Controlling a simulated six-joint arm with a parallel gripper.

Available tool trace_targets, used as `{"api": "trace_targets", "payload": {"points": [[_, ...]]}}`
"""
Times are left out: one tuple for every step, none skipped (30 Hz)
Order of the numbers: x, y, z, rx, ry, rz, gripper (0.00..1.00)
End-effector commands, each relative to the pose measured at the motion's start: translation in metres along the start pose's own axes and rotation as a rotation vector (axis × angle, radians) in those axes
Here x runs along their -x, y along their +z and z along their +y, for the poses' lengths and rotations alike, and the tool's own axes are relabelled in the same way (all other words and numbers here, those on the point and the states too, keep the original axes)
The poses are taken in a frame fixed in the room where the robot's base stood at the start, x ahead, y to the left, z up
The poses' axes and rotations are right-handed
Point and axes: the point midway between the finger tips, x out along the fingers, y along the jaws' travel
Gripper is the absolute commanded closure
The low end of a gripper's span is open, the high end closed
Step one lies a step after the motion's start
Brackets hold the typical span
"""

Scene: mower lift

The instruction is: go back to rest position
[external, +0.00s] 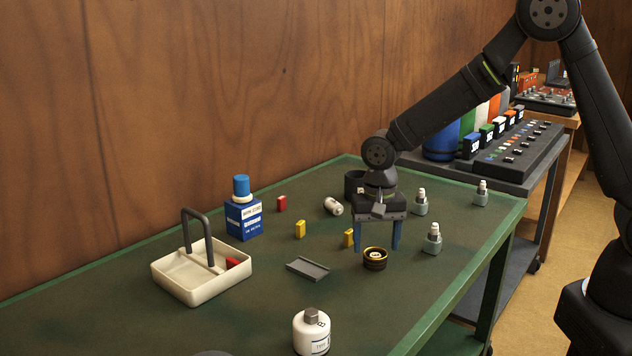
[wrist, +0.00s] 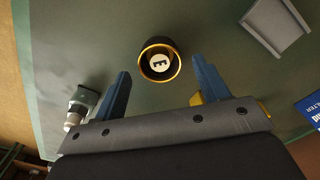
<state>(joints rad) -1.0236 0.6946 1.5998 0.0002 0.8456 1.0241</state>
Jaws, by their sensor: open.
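My gripper (external: 377,234) is open, with its two blue fingers pointing down above the green table (external: 110,285). A short black cup with a gold rim and a light disc marked E inside (external: 375,259) stands on the table just beyond the fingertips. In the wrist view the cup (wrist: 159,62) lies ahead of the gap between the fingers (wrist: 160,85), apart from both. Nothing is held. A yellow block (external: 349,238) is close to the left finger and partly hidden by it in the external view.
A white tray with a dark handle (external: 175,283) holds a red block. A blue box with a blue cap (external: 243,216), a grey channel piece (external: 307,268) and a white bottle (external: 311,333) stand nearby. Small grey-based bottles (external: 432,240) line the right side. A wooden wall closes the back.

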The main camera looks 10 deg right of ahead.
Motion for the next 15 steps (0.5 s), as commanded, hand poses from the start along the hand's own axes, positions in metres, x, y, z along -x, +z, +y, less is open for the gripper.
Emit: {"api": "trace_targets", "payload": {"points": [[-0.006, 0.000, 0.001, 0.000, 0.002, -0.001, 0.32], [-0.009, 0.000, 0.001, 0.000, 0.003, -0.002, 0.32], [-0.016, 0.000, 0.001, 0.000, 0.004, -0.002, 0.32], [-0.021, 0.000, 0.001, 0.000, 0.004, -0.002, 0.32], [-0.026, 0.001, 0.001, 0.000, 0.004, -0.002, 0.32], [-0.027, 0.000, 0.000, 0.000, 0.001, 0.000, 0.32], [-0.016, -0.001, -0.001, 0.000, -0.004, 0.003, 0.32], [-0.009, -0.001, -0.001, 0.000, -0.005, 0.004, 0.32], [-0.001, -0.001, -0.001, 0.000, -0.004, 0.003, 0.32], [0.005, -0.001, -0.001, 0.000, -0.004, 0.003, 0.32], [0.011, 0.000, -0.001, 0.000, -0.003, 0.002, 0.32], [0.019, -0.001, -0.001, 0.000, -0.004, 0.003, 0.32], [0.025, 0.000, -0.001, 0.000, -0.003, 0.002, 0.32], [0.031, 0.000, -0.001, 0.000, -0.003, 0.002, 0.32], [0.039, 0.000, -0.001, 0.000, -0.003, 0.002, 0.32]]}}
